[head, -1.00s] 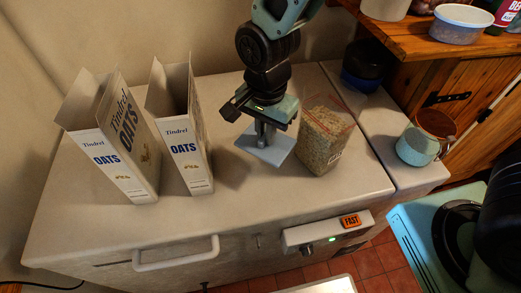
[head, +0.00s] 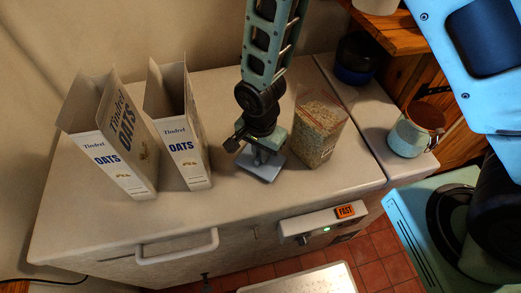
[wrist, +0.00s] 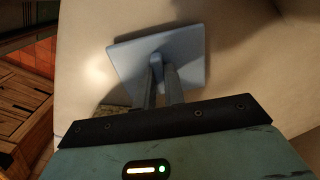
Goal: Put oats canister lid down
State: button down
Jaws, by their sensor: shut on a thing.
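The oats canister lid (head: 268,170) is a flat, pale blue-grey square with a knob in its middle. My gripper (head: 259,157) points down over it and is shut on the knob. In the wrist view the lid (wrist: 190,50) lies flat beyond the fingers, and my gripper (wrist: 160,75) meets the knob at its centre. The lid is at or very near the white top; I cannot tell whether it touches. A clear canister of oats (head: 318,130) with a reddish rim stands upright just right of my gripper, with no lid visible on it.
Two open Tindrel oats boxes (head: 115,165) (head: 187,153) stand left of my gripper. A dark jar with a blue base (head: 357,62) and a teal mug (head: 407,138) are at the right. The front-left of the white top (head: 90,220) is clear.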

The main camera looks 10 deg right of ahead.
jog(key=shift+f, duration=0.15)
jog(key=c, duration=1.5)
grip_release()
notch_tip(320, 180, up, 12)
jog(key=f+b, duration=0.1)
jog(key=b, duration=0.2)
jog(key=s+d+r+n, duration=0.1)
jog(key=s+r+n, duration=0.2)
jog(key=s+n, duration=0.2)
jog(key=s+d+r+n, duration=0.2)
jog(key=s+r+n, duration=0.1)
jog(key=s+n, duration=0.2)
jog(key=s+d+r+n, duration=0.1)
jog(key=s+r+n, duration=0.2)
jog(key=s+n, duration=0.2)
jog(key=shift+d+r+n+y, duration=0.25)
jog(key=shift+d+n+y, duration=0.05)
jog(key=shift+n, duration=0.6)
